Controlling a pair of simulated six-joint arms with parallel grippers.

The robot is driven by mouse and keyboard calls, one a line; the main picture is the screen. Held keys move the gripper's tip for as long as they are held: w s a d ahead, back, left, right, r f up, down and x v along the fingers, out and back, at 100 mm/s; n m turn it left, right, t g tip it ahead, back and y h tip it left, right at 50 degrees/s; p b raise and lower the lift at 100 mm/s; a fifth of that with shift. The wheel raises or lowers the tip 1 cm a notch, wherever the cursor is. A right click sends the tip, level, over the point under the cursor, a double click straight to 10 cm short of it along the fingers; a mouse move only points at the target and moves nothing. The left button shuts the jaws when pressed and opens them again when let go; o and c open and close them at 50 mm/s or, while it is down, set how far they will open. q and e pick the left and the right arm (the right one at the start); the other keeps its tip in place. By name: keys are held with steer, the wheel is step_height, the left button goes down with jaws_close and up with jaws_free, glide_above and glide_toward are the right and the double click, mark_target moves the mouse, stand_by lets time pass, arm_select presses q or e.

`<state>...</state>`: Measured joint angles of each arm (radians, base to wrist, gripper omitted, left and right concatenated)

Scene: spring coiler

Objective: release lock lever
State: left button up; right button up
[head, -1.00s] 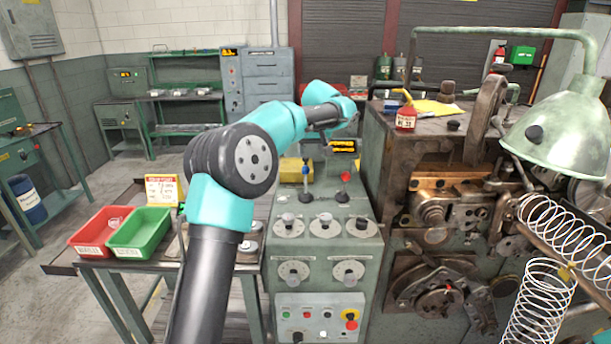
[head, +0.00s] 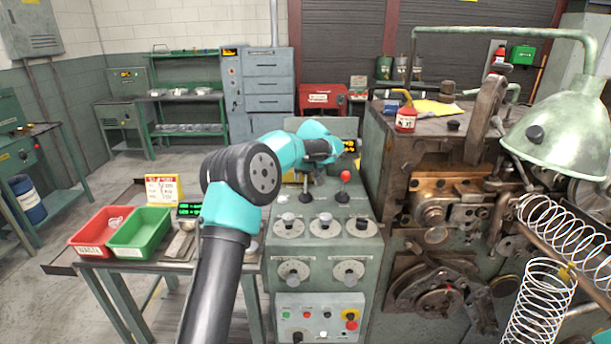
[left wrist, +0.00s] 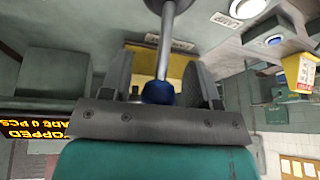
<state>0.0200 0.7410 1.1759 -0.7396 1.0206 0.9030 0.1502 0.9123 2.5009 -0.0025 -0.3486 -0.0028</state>
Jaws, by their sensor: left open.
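A lever with a blue knob (left wrist: 158,92) shows in the left wrist view, its metal shaft running up to a round dark base. My left gripper (left wrist: 160,62) is open, with one finger on each side of this lever. I cannot tell whether either finger touches it. In the head view the lever's lower shaft and base (head: 305,194) show on the grey control console (head: 338,232); its knob is hidden by my left arm. A second lever with a red knob (head: 345,176) stands upright to its right. My right gripper is not in view.
A rusty coiling machine (head: 400,180) stands right of the console, with a green lamp (head: 560,130) and wire springs (head: 540,300). A red bin (head: 95,240) and a green bin (head: 140,238) sit on the left bench. A display (left wrist: 35,130) reads STOPPED.

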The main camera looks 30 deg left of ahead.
arm_select(q)
jaws_close()
stand_by(0.5)
steer(key=shift+s+r, duration=0.1)
steer(key=shift+s, duration=0.05)
steer(key=shift+s+d+r+t+y, duration=0.2)
steer(key=shift+s+t+y, duration=0.3)
steer(key=shift+t, duration=0.3)
steer(key=shift+s+d+r+t+y, duration=0.15)
steer(key=shift+s+t+y, duration=0.3)
steer(key=shift+t, duration=0.35)
steer(key=shift+s+d+f+t+y, duration=0.1)
steer(key=shift+s+d+t+y, duration=0.2)
steer(key=shift+s+t, duration=0.35)
steer(key=shift+d+t, duration=0.15)
steer(key=shift+t, duration=0.1)
jaws_free()
steer(key=shift+f, duration=0.1)
